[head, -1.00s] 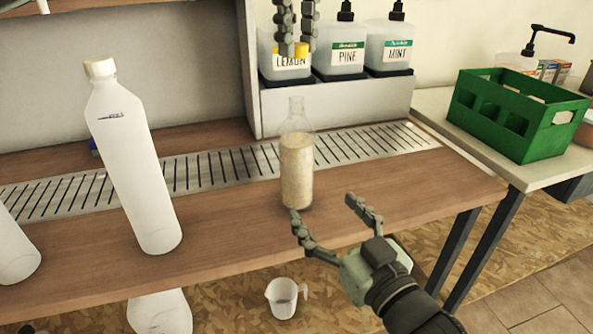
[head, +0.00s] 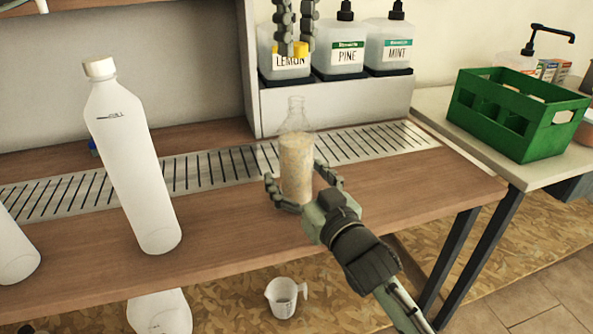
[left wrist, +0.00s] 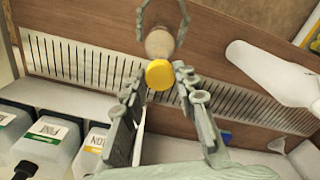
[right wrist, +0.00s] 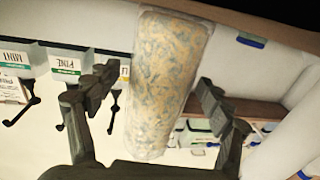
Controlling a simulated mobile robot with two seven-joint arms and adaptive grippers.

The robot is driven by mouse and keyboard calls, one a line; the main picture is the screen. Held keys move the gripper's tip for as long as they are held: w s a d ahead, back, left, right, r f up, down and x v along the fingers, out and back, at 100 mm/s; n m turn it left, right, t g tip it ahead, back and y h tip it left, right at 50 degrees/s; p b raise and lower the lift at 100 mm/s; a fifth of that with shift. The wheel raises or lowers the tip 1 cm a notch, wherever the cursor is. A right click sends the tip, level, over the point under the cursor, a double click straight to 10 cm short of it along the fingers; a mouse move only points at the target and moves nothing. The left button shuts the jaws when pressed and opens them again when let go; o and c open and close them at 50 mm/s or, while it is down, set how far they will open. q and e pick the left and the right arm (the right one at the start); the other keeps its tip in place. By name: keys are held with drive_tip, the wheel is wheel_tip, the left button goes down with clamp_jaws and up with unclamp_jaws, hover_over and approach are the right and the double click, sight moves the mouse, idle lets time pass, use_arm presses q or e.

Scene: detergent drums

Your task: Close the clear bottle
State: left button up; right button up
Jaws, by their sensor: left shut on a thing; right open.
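The clear bottle (head: 296,165) stands upright and uncapped on the wooden counter, filled with pale content. My right gripper (head: 304,190) is open, its fingers on either side of the bottle's lower body; the bottle (right wrist: 170,85) also fills the space between the fingers in the right wrist view. My left gripper (head: 296,48) is shut on a yellow cap (head: 290,49), held above and apart from the bottle's mouth. In the left wrist view the yellow cap (left wrist: 159,74) sits between the fingertips, covering the bottle's top.
A large white bottle (head: 130,160) stands to the left. Labelled pump dispensers (head: 341,45) stand on a shelf behind. A green crate (head: 515,115) is on the side table at right. A metal grate (head: 215,168) runs along the counter. A measuring jug (head: 284,297) is below the counter.

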drive_tip(key=c, duration=1.8)
use_arm(q)
hover_over(296, 116)
drive_tip(key=w, duration=0.1)
drive_tip(key=shift+w+f, duration=0.15)
drive_tip(key=shift+f, duration=2.3)
drive_tip(key=shift+f, duration=0.1)
drive_tip(key=shift+d+f, duration=0.1)
drive_tip(key=shift+f, duration=0.7)
drive_tip(key=shift+f, duration=0.6)
use_arm(e)
clamp_jaws()
